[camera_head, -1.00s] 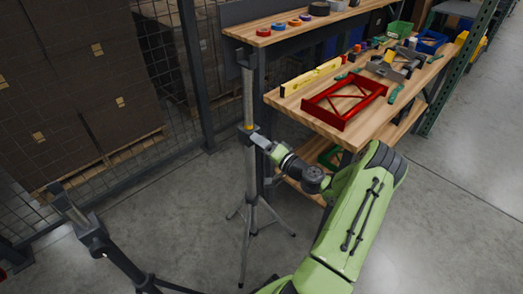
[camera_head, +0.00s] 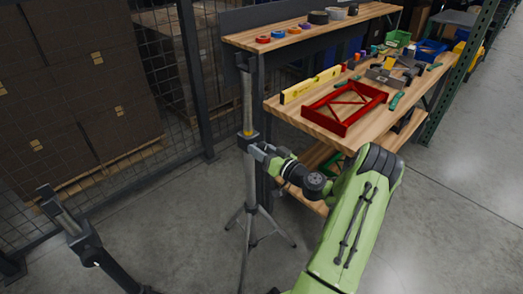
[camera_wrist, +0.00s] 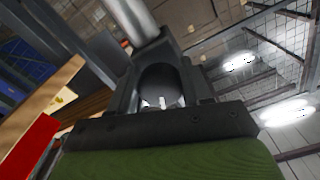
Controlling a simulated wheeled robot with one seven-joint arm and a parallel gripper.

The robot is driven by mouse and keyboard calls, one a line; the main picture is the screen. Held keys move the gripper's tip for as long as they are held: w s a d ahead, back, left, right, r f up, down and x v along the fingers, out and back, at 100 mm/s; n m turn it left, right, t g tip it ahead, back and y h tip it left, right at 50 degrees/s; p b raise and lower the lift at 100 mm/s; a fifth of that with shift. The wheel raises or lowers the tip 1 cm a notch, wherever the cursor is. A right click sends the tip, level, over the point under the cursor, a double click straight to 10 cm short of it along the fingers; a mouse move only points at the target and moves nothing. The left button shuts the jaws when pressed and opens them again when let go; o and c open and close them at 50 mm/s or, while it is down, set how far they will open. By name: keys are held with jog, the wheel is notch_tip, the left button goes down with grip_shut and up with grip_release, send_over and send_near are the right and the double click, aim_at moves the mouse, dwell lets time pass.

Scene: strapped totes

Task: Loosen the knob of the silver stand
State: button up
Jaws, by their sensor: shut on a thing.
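The silver stand (camera_head: 247,100) stands upright on three splayed legs in front of the workbench, with a dark collar and a yellow mark partway up its pole. My gripper (camera_head: 258,152) is at this collar from the right. In the wrist view, the dark rounded knob (camera_wrist: 162,82) sits between the fingers of my gripper (camera_wrist: 160,90), which is shut on it. The silver pole (camera_wrist: 132,20) rises just beyond. The knob is too small and covered to make out in the head view.
The workbench (camera_head: 375,125) on the right holds a red frame (camera_head: 345,107), a yellow level (camera_head: 310,86) and several tools. A second, dark stand (camera_head: 83,238) is at lower left. A mesh fence and stacked boxes (camera_head: 75,75) are behind. Floor on the right is clear.

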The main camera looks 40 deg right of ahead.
jog(key=shift+a+f+n, duration=0.1)
jog(key=shift+f+n, duration=0.2)
jog(key=o, duration=1)
jog(key=shift+r, duration=0.15)
jog(key=s+p, duration=0.2)
jog(key=s, duration=1.4)
jog(key=shift+d, duration=0.25)
jog(key=shift+w, duration=0.15)
